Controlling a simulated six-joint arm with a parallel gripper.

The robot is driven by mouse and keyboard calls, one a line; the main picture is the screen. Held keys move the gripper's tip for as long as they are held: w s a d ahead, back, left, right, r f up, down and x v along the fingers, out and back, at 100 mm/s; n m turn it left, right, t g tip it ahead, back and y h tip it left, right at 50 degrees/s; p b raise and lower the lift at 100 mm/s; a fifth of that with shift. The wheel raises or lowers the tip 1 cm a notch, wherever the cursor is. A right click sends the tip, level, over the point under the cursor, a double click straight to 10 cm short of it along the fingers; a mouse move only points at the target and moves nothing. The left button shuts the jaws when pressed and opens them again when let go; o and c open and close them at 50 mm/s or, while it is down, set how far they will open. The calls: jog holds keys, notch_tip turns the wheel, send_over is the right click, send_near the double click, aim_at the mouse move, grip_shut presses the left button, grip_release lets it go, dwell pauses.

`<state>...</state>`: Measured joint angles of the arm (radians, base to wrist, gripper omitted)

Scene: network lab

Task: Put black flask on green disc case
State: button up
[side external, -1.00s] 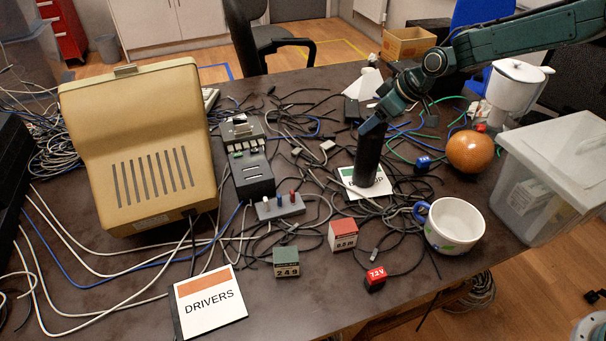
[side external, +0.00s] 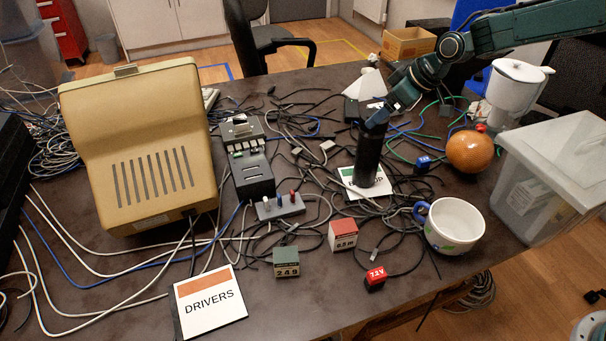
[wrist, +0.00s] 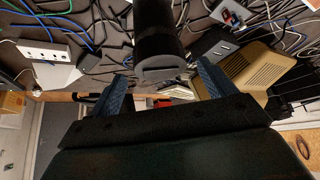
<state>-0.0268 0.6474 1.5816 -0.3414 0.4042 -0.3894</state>
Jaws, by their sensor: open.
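The black flask (side external: 368,160) stands upright on the green disc case (side external: 349,187), a flat white case with a green band and a label partly hidden behind the flask. My gripper (side external: 376,120) is at the flask's top, tilted. In the wrist view the flask (wrist: 160,45) shows between the two blue fingers of my open gripper (wrist: 162,82), with its end towards the camera and space on both sides. The green disc case is not clearly seen in the wrist view.
Loose cables surround the case. A white mug (side external: 455,226), an orange ball (side external: 470,151) and a clear plastic box (side external: 548,180) stand to the right. A red-topped block (side external: 343,234) and the orange DRIVERS case (side external: 209,300) lie nearer. A beige machine (side external: 145,150) stands left.

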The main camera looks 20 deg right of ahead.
jog(key=v, duration=0.8)
jog(key=shift+d+r, duration=0.1)
jog(key=shift+r, duration=0.1)
dwell(0.3)
jog(key=s+d+r+m+h, duration=0.1)
jog(key=s+d+r+m, duration=0.1)
jog(key=s+r, duration=0.5)
jog(key=s+d+r+m+h, duration=0.1)
jog(key=s+r, duration=0.2)
jog(key=s, duration=0.9)
jog(key=s+d+f+m+h, duration=0.1)
jog(key=s+d+m, duration=0.1)
jog(key=s, duration=0.7)
jog(key=s+d+f+m, duration=0.1)
jog(key=s+d+m, duration=0.1)
jog(key=s, duration=0.8)
jog(key=shift+f+h, duration=0.35)
jog(key=shift+h, duration=0.05)
